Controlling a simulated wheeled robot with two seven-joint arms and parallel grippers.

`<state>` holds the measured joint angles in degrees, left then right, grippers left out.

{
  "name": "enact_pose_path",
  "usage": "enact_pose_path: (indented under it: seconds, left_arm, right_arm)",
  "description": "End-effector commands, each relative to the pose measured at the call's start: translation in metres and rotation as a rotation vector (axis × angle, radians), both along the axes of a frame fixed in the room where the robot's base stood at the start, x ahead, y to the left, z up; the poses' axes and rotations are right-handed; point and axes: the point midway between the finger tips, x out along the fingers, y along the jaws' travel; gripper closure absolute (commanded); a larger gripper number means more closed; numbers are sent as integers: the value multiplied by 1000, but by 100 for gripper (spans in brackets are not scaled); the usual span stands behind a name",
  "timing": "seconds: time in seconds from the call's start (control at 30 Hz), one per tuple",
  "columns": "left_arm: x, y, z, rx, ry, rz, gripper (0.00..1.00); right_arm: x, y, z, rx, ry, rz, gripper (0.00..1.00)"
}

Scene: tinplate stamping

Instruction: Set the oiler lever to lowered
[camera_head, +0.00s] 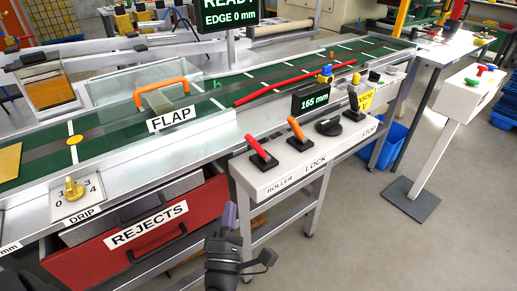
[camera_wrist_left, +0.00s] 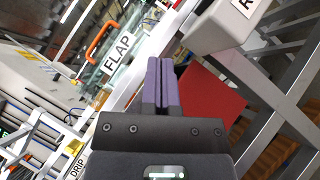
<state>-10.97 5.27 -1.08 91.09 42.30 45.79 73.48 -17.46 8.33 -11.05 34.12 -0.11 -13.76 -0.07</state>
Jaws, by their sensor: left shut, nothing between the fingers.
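No label reading "oiler" shows. The red lever (camera_head: 261,151) stands tilted on the white control box above the label ROLLER. The orange lever (camera_head: 297,130) stands tilted beside it, near the label LOCK. I cannot tell from the labels which is the oiler lever. My left gripper (camera_head: 229,216), with purple fingers, is below and in front of the box's left end, apart from both levers. In the left wrist view its fingers (camera_wrist_left: 160,85) are together and empty. That view shows only a corner of the white box, with no lever. My right gripper is not in view.
A red REJECTS drawer (camera_head: 198,218) lies left of my gripper. The flap's orange handle (camera_head: 160,84), a yellow DRIP dial (camera_head: 73,188) and a green conveyor are behind.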

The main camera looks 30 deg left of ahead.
Motion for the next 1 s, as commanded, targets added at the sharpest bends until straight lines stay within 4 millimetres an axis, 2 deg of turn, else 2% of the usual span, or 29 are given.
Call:
enact_pose_path:
  seconds: [0.3, 0.43, 0.87, 1.0]
  left_arm:
    - [-2, 0, -2, -3, 5, 2, 100]
    - [6, 4, 1, -3, 4, 1, 100]
    - [82, 42, 32, -1, 4, 2, 100]
    - [101, 34, 45, -4, 3, 0, 100]
  right_arm:
    - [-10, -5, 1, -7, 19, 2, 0]
    - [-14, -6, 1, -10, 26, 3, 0]
    - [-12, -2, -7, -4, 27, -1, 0]
    - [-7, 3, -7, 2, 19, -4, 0]
